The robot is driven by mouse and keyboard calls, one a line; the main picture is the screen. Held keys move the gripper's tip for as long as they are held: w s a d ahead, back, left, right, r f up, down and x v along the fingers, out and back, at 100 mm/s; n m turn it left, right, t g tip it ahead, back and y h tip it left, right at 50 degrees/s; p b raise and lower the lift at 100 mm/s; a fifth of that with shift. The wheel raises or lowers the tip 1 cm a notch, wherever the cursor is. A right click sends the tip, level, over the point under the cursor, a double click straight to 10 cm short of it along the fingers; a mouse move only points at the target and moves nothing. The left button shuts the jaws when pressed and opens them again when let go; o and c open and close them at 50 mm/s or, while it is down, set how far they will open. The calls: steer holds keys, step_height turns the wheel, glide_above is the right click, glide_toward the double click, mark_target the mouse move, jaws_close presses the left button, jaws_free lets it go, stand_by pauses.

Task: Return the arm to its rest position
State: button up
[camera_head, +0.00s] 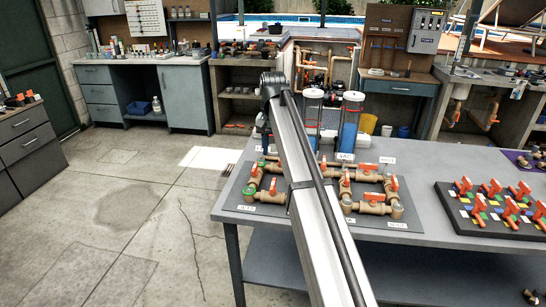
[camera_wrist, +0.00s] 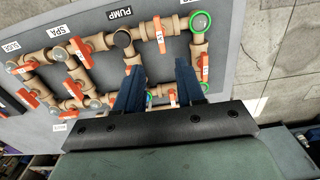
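My arm crosses the head view from the bottom edge up to a dark joint above the table (camera_head: 460,200). My gripper does not show clearly there. In the wrist view my gripper (camera_wrist: 157,75) points down at the grey board with the pipe manifold. Its two blue fingers stand apart, with a gap between them and nothing held. The manifold (camera_wrist: 92,48) has tan pipes with several orange valve handles and labels, including SPA and PUMP. The fingertips overlap the pipework near a green-ringed fitting; I cannot tell the height. In the head view my arm covers part of the board (camera_head: 236,206).
Two clear cylinders with blue contents (camera_head: 350,120) stand behind the manifold, close to my arm. A dark board with several orange-handled valves (camera_head: 495,205) lies at the table's right. Open concrete floor (camera_head: 130,220) lies left of the table. Cabinets (camera_head: 185,95) line the back.

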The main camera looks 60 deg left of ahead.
steer(key=shift+r, duration=0.25)
stand_by(0.4)
